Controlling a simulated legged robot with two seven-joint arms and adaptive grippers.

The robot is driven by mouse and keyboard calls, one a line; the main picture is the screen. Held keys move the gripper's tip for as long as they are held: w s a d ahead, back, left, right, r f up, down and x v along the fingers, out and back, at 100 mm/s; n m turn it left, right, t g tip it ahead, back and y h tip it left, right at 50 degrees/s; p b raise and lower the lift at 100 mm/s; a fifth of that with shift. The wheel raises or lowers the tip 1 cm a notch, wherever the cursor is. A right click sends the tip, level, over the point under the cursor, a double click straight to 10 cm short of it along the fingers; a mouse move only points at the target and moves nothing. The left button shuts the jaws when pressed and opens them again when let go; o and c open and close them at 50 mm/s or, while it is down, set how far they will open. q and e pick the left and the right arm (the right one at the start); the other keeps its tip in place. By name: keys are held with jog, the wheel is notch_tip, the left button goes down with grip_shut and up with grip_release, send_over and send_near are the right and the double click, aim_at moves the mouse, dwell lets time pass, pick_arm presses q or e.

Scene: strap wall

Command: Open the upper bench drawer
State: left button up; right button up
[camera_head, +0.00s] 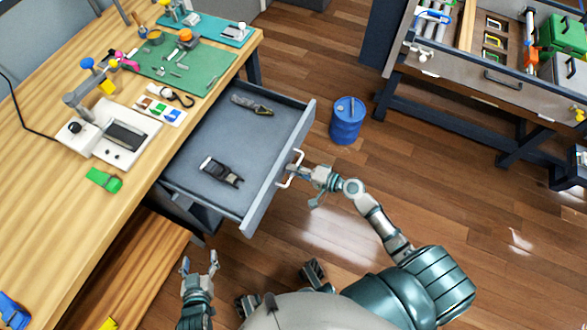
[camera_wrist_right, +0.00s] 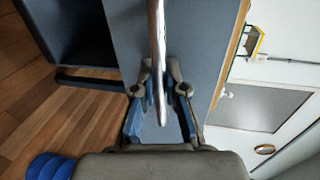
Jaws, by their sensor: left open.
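The upper bench drawer (camera_head: 217,145) is grey and stands pulled well out from the wooden workbench. A black handheld device (camera_head: 221,171) and a tool with a dark handle (camera_head: 252,104) lie in it. Its pale bar handle (camera_head: 299,157) is on the front face. My right gripper (camera_head: 294,170) is at this handle. In the right wrist view the metal handle bar (camera_wrist_right: 158,45) runs between the fingers of my right gripper (camera_wrist_right: 160,92), which look closed on it. My left gripper (camera_head: 200,262) is open and empty, below the drawer and beside the bench.
The workbench (camera_head: 45,215) carries a green mat (camera_head: 185,68), a white fixture (camera_head: 112,140) and small tools. A blue drum (camera_head: 346,121) stands on the wooden floor right of the drawer. Another bench with a drawer (camera_head: 480,83) is at the upper right.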

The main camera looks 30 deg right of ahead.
jog(key=o, duration=0.4)
jog(key=shift+f, duration=0.25)
jog(key=shift+r, duration=0.1)
jog(key=shift+d, duration=0.1)
jog(key=v, duration=1.2)
